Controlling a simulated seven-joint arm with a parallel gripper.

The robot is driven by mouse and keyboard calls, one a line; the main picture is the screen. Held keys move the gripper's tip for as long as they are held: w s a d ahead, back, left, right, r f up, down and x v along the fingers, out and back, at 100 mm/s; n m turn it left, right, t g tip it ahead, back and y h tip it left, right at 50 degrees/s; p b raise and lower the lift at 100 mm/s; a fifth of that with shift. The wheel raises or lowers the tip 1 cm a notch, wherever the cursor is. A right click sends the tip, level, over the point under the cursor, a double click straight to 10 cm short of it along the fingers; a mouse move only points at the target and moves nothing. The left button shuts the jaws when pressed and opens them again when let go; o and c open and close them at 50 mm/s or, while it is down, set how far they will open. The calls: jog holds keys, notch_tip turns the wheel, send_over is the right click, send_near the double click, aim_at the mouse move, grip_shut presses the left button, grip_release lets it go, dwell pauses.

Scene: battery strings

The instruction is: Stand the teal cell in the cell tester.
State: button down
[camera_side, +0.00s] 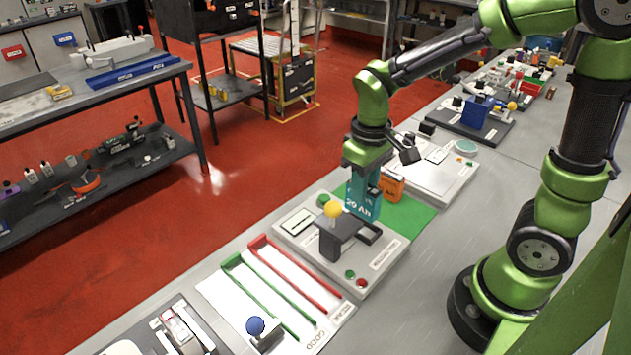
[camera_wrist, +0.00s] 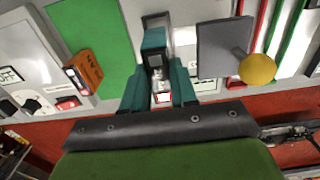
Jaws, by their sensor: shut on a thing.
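The teal cell (camera_side: 359,205), marked "20 Ah", is upright in my gripper (camera_side: 368,180). It is at the far right side of the cell tester (camera_side: 290,226), beside its dark bracket. I cannot tell whether its bottom touches the tester. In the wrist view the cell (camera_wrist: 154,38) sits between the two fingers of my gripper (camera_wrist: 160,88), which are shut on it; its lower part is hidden. The tester has a yellow knob (camera_side: 333,209), also seen in the wrist view (camera_wrist: 257,69), and a dark plate (camera_wrist: 222,48).
A tray with green and red rails (camera_side: 290,280) lies front left. A panel (camera_side: 440,170) lies beyond the mat.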

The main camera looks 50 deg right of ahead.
jog(key=shift+f, duration=2.4)
jog(key=shift+f, duration=0.2)
jog(key=c, duration=0.8)
grip_release()
notch_tip(320, 180, up, 17)
jog(key=s+a+m+t+y, duration=0.1)
jog(key=s+m+t+y, duration=0.1)
jog(key=s+m+t, duration=0.2)
jog(key=s+t, duration=0.2)
jog(key=t, duration=0.1)
jog(key=shift+s+a+r, duration=0.2)
jog(key=shift+a, duration=0.2)
